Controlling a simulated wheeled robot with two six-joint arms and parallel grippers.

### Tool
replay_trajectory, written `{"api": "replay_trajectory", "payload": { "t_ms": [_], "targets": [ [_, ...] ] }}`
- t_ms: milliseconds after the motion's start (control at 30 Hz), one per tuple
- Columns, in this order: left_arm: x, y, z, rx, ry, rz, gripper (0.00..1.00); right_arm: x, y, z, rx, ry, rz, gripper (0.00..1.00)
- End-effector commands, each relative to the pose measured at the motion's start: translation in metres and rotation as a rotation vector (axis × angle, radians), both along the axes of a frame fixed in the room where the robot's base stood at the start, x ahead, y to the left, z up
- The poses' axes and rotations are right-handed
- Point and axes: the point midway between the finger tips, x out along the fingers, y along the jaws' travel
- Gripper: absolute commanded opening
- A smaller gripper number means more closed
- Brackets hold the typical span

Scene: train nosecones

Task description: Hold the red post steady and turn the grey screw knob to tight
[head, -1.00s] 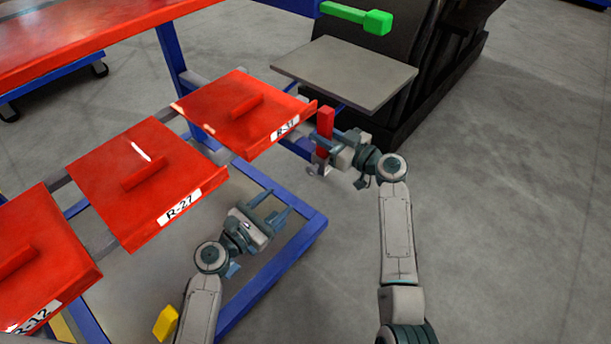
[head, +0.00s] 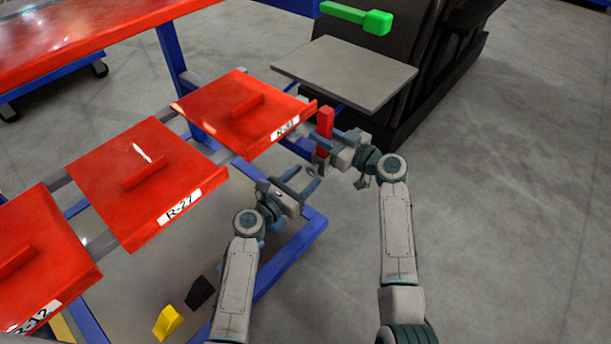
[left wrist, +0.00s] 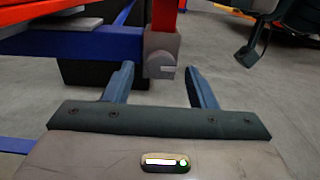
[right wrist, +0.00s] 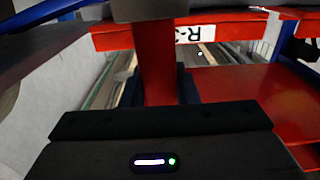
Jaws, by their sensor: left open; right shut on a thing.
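The red post (head: 325,122) stands upright beside the R-31 red panel. My right gripper (head: 334,140) is shut on it; in the right wrist view the post (right wrist: 155,60) rises between the dark fingers. The grey screw knob (left wrist: 161,73) is on a grey block (left wrist: 161,43) below the post, with a pale, nearly level line on its face. My left gripper (head: 308,177) is open and empty, pointing at the knob. In the left wrist view its fingers lie left and right of the knob, with visible gaps; I cannot tell whether the tips reach it.
Red panels, R-31 (head: 245,113), R-27 (head: 145,180) and one at lower left (head: 35,255), sit on a blue frame (head: 285,262). A grey plate (head: 343,72) and a green handle (head: 357,17) are behind. Yellow (head: 168,322) and black (head: 199,292) blocks show lower left. Floor at right is clear.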

Motion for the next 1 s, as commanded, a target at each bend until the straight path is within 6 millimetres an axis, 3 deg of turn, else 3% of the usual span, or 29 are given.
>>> {"api": "replay_trajectory", "payload": {
  "t_ms": [400,633,1000],
  "targets": [
    [0.0079,-0.0062,0.0002,0.0,0.0,0.0,0.51,0.0001,0.0001,-0.0001,0.0,0.0,0.0,0.0],
    [0.0078,-0.006,0.0001,0.0,0.0,0.0,0.08,0.0001,0.0001,-0.0001,0.0,0.0,0.0,0.0],
    [0.0077,-0.0057,0.0001,0.045,-0.032,0.0,0.08,0.0001,0.0001,-0.0001,0.0,0.0,0.0,0.0]
  ]
}}
